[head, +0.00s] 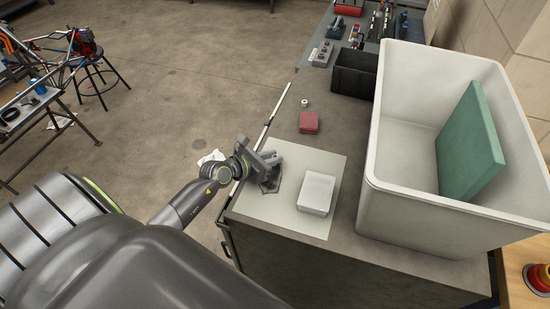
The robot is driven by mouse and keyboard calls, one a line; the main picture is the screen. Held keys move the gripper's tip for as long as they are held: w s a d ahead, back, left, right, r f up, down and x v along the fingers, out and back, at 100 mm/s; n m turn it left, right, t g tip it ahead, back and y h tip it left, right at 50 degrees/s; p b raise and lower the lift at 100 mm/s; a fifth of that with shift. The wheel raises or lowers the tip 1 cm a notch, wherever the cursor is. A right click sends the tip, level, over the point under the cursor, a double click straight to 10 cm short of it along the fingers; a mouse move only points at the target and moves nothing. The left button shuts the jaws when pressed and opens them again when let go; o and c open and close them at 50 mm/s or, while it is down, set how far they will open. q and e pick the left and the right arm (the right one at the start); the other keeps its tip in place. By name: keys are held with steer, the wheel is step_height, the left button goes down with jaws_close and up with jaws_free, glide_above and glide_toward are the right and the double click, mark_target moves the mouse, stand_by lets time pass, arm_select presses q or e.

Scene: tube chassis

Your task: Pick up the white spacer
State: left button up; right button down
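A small white ring-shaped piece (305,103), which looks like the white spacer, lies on the grey worktop beyond the red block. My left gripper (270,182) is over the left part of the pale mat, well nearer to me than the ring and apart from it. Its fingers are dark and partly overlap in this view, so I cannot tell how far apart they are. Nothing is clearly seen between them. My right gripper is not in view.
A white box (317,192) sits on the pale mat (283,215), right of my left gripper. A red block (309,123) lies beyond it. A large white bin (410,215) holding a green panel (470,145) stands at right. A black bin (355,75) stands farther back.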

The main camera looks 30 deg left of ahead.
arm_select(q)
jaws_close()
